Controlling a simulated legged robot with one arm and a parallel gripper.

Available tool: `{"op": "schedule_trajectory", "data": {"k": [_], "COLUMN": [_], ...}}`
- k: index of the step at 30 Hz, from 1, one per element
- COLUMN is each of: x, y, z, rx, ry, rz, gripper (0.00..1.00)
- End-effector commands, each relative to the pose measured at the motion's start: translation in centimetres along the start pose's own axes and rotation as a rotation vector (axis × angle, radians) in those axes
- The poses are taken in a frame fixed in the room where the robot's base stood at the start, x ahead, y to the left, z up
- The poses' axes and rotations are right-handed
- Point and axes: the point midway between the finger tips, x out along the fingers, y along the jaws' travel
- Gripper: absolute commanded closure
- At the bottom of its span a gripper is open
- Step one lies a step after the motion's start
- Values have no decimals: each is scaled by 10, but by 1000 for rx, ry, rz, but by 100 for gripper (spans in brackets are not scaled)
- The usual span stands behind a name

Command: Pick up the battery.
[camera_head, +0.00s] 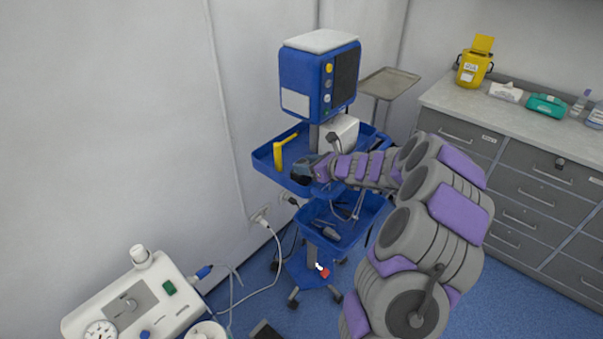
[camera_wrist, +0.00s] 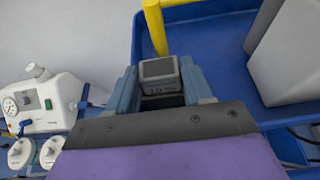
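The battery appears to be the small grey block with a dark top face (camera_wrist: 160,76) in the wrist view. It sits between the two blue-grey fingers of my gripper (camera_wrist: 160,80), with no clear gap on either side. In the head view my gripper (camera_head: 304,170) is at the front edge of the upper blue tray (camera_head: 262,157) of the cart. The battery cannot be made out there. Whether it touches the tray below is hidden.
A yellow handle-like object (camera_head: 281,153) stands on the tray, just beyond the battery. A white box (camera_head: 342,132) is on the tray to the right. The blue monitor (camera_head: 318,80) rises above. A white medical device (camera_head: 135,300) is at lower left.

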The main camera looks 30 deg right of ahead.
Motion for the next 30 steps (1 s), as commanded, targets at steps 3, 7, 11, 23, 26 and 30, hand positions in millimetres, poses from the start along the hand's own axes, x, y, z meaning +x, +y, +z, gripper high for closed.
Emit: {"op": "schedule_trajectory", "data": {"k": [3,7,11,23,26,30], "x": [0,0,0,-6,-13,-24], "y": [0,0,0,0,0,-1], "z": [0,0,0,13,30,58], "rx": [0,0,0,-2,-2,-3], "ry": [0,0,0,-1,-2,-4], "rz": [0,0,0,-1,-1,-3], "gripper": [62,74,86,90,90,90]}}
